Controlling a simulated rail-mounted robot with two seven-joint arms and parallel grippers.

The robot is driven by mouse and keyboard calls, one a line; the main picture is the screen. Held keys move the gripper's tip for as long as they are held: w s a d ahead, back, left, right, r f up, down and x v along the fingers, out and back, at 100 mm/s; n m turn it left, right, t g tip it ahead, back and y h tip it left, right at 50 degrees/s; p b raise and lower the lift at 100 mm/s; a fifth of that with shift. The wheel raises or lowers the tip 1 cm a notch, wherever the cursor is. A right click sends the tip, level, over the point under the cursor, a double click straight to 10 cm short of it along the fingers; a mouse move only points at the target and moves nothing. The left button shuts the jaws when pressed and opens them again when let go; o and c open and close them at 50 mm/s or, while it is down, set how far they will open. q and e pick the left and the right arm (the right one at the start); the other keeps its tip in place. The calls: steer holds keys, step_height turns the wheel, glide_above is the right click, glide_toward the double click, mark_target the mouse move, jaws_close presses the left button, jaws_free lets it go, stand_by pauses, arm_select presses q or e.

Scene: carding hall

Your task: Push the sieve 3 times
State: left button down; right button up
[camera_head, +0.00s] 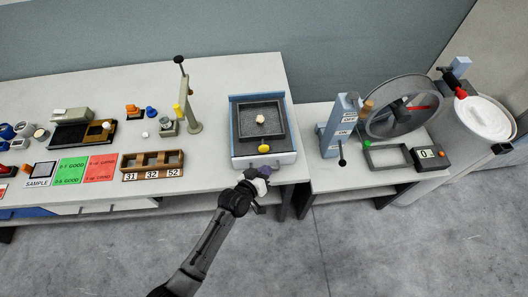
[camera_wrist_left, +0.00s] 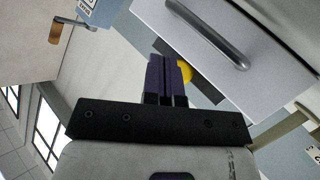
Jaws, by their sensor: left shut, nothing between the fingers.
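My left gripper (camera_head: 265,170) is at the front of the box, just nearer than the knob. Its purple fingers (camera_wrist_left: 168,62) are shut with nothing between them. I cannot tell whether they touch the knob. My right gripper is not in view.
The box has a pale front with a metal handle (camera_wrist_left: 228,45) close to my left gripper. A post with a yellow part (camera_head: 190,108) stands left of the box. A lower table to the right bears a large wheel (camera_head: 372,121). Grey floor is free in front.

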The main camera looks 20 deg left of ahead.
arm_select(q)
steer(key=shift+w+a+f, duration=0.1)
steer(key=shift+w+a, duration=0.2)
steer(key=shift+w, duration=0.25)
steer(key=shift+w+a+b, duration=0.25)
steer(key=shift+w+a, duration=0.1)
steer(key=shift+w, duration=0.25)
steer(key=shift+w+a+b, duration=0.2)
steer(key=shift+w+a, duration=0.1)
steer(key=shift+w, duration=0.3)
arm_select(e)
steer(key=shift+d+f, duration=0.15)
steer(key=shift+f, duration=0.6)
arm_select(q)
steer(key=shift+w+a, duration=0.1)
steer(key=shift+w, duration=0.05)
steer(key=shift+w+a, duration=0.15)
steer(key=shift+w, duration=0.1)
stand_by(0.7)
